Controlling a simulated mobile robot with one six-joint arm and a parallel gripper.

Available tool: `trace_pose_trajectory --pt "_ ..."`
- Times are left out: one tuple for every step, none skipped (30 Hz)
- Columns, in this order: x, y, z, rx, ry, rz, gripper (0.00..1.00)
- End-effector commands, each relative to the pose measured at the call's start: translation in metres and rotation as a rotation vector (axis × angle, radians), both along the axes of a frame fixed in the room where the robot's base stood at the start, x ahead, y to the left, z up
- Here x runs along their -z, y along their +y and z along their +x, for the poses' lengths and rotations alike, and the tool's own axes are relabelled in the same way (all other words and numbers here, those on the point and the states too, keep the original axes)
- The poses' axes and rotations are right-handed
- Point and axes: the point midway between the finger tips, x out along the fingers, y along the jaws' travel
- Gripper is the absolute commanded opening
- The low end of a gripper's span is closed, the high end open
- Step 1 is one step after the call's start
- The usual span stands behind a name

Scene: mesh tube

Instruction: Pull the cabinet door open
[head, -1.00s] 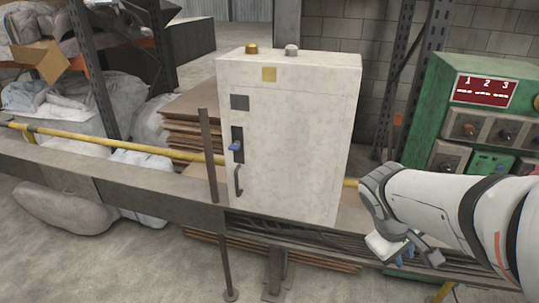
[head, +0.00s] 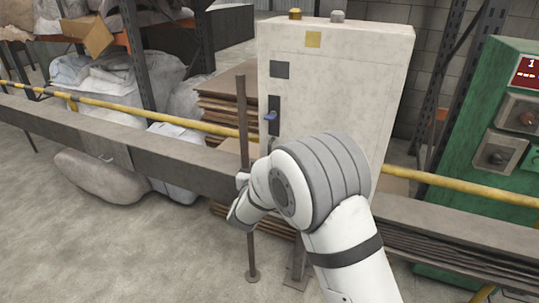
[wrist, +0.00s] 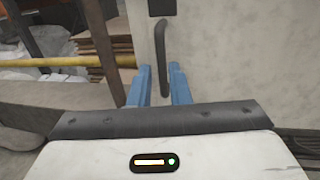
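In the wrist view the handle (wrist: 162,55) rises between the two blue fingers of my gripper (wrist: 161,85). The fingers are apart, one on each side of the handle's lower part; I cannot tell how deep the handle sits between them.
A dark upright post (head: 243,150) stands just left of the cabinet, close to my wrist. A green control panel (head: 490,150) stands at the right.

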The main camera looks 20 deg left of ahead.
Motion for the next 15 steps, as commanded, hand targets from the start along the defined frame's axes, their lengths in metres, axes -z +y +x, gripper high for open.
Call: trace_pose_trajectory --pt "0.000 0.002 0.005 -0.002 -0.002 -0.001 0.17" --pt "0.000 0.002 0.009 -0.002 -0.002 -0.002 0.17" --pt "0.000 0.002 0.015 0.000 -0.003 -0.001 0.17" --pt "-0.001 0.002 0.020 0.001 -0.003 -0.001 0.17" --pt "-0.001 0.002 0.025 0.000 -0.002 -0.001 0.17" --pt "-0.001 0.003 0.032 0.001 -0.003 0.000 0.17" --pt "0.000 0.004 0.037 0.001 -0.002 0.000 0.17" --pt "0.000 0.004 0.042 0.002 -0.002 0.000 0.17" --pt "-0.001 0.004 0.049 0.002 -0.002 0.000 0.17" --pt "-0.001 0.005 0.053 0.002 -0.002 0.000 0.17" --pt "0.000 0.006 0.057 0.002 -0.002 0.000 0.17" --pt "0.000 0.006 0.061 0.002 -0.001 0.000 0.17" --pt "0.000 0.007 0.064 0.002 -0.001 0.000 0.17" --pt "-0.001 0.007 0.067 0.002 -0.001 0.000 0.17" --pt "-0.001 0.007 0.070 0.002 -0.002 0.001 0.17"
